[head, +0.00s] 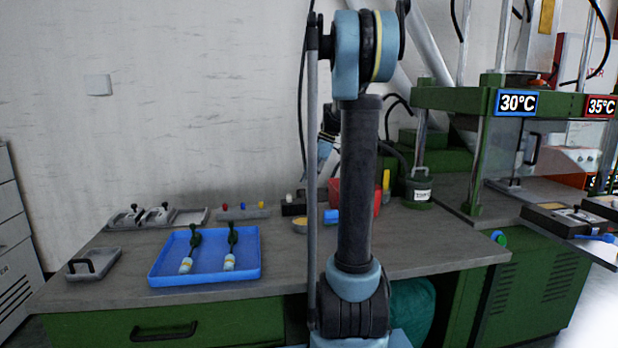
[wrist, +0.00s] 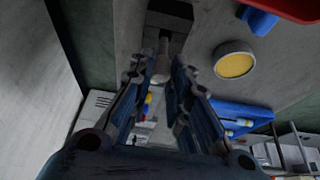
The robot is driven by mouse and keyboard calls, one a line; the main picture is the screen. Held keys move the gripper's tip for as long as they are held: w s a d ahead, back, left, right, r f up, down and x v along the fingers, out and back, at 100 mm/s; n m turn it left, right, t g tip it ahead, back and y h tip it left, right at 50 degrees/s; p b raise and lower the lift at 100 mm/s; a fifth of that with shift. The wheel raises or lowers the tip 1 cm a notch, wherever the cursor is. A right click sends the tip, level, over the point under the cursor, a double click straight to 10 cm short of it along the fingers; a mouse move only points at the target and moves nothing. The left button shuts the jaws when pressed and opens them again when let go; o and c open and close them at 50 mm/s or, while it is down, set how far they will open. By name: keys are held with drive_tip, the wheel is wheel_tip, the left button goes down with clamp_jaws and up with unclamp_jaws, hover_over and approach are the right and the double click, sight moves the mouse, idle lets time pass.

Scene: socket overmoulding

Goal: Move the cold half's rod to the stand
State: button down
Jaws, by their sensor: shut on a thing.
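My gripper (wrist: 163,62) is shut on a slim pale grey rod (wrist: 163,46) in the wrist view. The rod shows between the fingertips, in line with a black block (wrist: 172,14) beyond them. I cannot tell whether the rod touches the block. In the head view my gripper (head: 323,155) is partly hidden behind my arm, above the back of the bench. The black block (head: 292,210) stands there on the bench, with a small pale piece at its top. The press with the blue 30°C sign (head: 516,103) is at the right.
A yellow-filled dish (wrist: 235,65) lies beside the block, near a red bin (head: 364,198). A blue tray (head: 205,279) holds two dark-handled pieces. A grey rack (head: 243,213) with coloured knobs and grey trays (head: 188,217) are farther left. The bench front between blue tray and arm is clear.

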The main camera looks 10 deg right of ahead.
drive_tip(key=shift+f, duration=2.2)
drive_tip(key=c, duration=1.4)
unclamp_jaws()
drive_tip(key=shift+c, duration=0.2)
drive_tip(key=v, duration=1.1)
drive_tip(key=shift+d+r, duration=0.15)
drive_tip(key=shift+r, duration=0.25)
